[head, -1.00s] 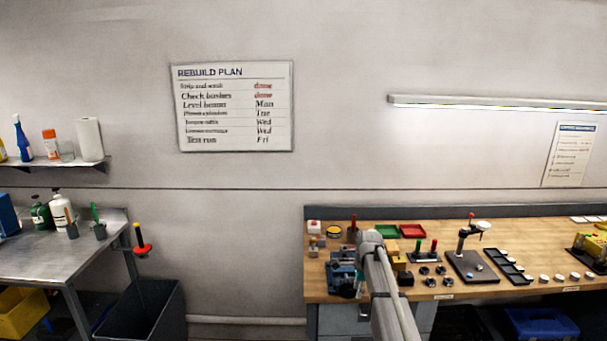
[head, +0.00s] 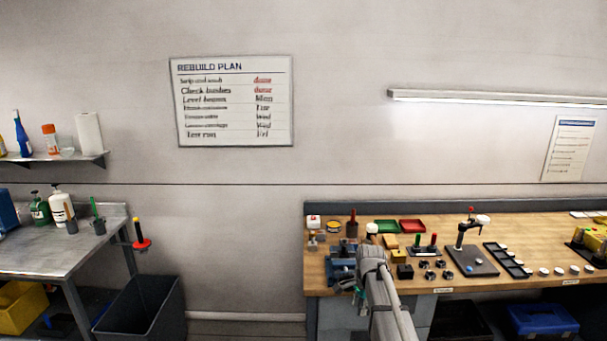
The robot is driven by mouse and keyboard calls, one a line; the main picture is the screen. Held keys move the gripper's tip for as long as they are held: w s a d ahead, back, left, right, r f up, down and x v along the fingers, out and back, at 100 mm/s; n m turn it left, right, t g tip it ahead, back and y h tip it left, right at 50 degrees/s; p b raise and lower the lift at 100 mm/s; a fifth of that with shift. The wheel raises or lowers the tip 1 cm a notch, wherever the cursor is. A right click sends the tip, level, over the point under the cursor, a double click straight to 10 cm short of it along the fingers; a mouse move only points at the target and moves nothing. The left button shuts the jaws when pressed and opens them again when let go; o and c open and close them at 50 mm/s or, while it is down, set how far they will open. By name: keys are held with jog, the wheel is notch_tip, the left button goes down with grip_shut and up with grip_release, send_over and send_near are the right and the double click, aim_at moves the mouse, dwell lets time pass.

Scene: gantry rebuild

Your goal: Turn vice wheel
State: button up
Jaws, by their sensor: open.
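The blue vice (head: 340,271) is at the front left edge of the wooden workbench, partly hidden behind my arm. Its wheel cannot be made out. My gripper (head: 358,292) is small in the head view, just below the bend of my grey arm, in front of the vice and close to the bench's front edge. Small teal parts show at its end. It is open, and nothing shows held in it. Whether it touches the vice or its wheel I cannot tell.
The workbench (head: 465,282) also carries a green tray (head: 386,225), a red tray (head: 412,226), a dark stand (head: 473,261) and a black slotted tray (head: 507,260). A metal table (head: 50,252) and dark bin (head: 140,305) stand left, with open floor between bin and bench.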

jog(key=s+f+n+b, duration=0.3)
jog(key=s+n, duration=0.3)
jog(key=s, duration=0.4)
jog(key=s+f+n+h+b, duration=0.1)
jog(key=s+f+n+b, duration=0.2)
jog(key=s+n, duration=0.4)
jog(key=s+f, duration=0.1)
jog(key=s, duration=0.3)
jog(key=shift+s+a+f+b, duration=0.2)
jog(key=shift+s+f+b, duration=0.1)
jog(key=shift+b, duration=0.1)
